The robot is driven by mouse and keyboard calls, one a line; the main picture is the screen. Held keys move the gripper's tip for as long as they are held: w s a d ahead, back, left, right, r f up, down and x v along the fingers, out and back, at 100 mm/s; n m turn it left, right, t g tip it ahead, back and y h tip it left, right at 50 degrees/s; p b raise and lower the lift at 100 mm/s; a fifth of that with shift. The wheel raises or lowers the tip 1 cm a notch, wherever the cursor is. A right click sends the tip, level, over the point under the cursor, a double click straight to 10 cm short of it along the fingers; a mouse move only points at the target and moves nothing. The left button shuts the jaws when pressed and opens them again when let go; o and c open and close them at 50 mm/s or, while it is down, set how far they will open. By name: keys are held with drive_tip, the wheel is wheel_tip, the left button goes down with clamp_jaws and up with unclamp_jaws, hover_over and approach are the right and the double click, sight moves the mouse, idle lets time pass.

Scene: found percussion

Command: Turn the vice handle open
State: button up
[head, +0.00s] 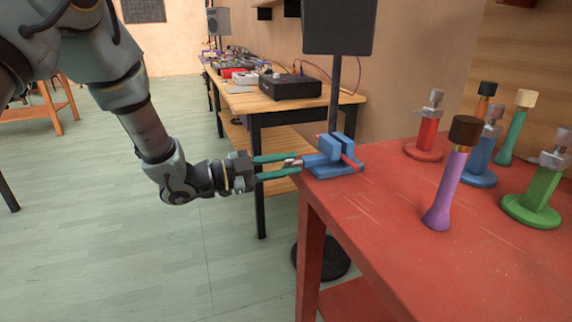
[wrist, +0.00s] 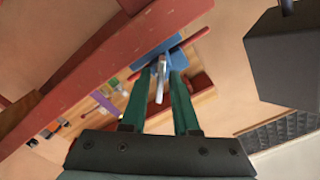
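A blue vice (head: 332,158) sits at the near left corner of the red table, with a red bar across it. In the wrist view the vice (wrist: 158,52) is straight ahead, and a grey metal handle (wrist: 160,78) sticks out from it towards me. My gripper (head: 294,163) points at the vice from the left, level with it. Its two green fingers, also in the wrist view (wrist: 162,80), stand apart, one on each side of the handle. Gaps seem to show between handle and fingers, so I see no firm hold. The fingertips partly hide the handle in the head view.
The red table (head: 400,250) holds a purple mallet-like stand (head: 447,190), a red stand (head: 427,130), a green stand (head: 538,195) and others to the right. A dark panel on a pole (head: 338,25) stands behind the vice. Floor left of the table is clear.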

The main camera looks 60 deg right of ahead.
clamp_jaws()
drive_tip(key=shift+n, duration=0.3)
drive_tip(key=n+p, duration=0.3)
drive_tip(key=n, duration=0.2)
drive_tip(key=shift+w+r+n+p, duration=0.15)
drive_tip(key=shift+n+p, duration=0.15)
drive_tip(key=shift+p, duration=0.1)
drive_tip(key=n+p, duration=0.3)
drive_tip(key=n, duration=0.2)
drive_tip(key=shift+w+d, duration=0.1)
drive_tip(key=n+p, duration=0.3)
drive_tip(key=n, duration=0.3)
drive_tip(key=shift+n, duration=0.3)
drive_tip(key=n+p, duration=0.1)
drive_tip(key=n, duration=0.1)
drive_tip(key=n+p, duration=0.1)
drive_tip(key=n, duration=0.2)
drive_tip(key=shift+w+f, duration=0.1)
drive_tip(key=shift+f, duration=0.25)
drive_tip(key=shift+d, duration=0.1)
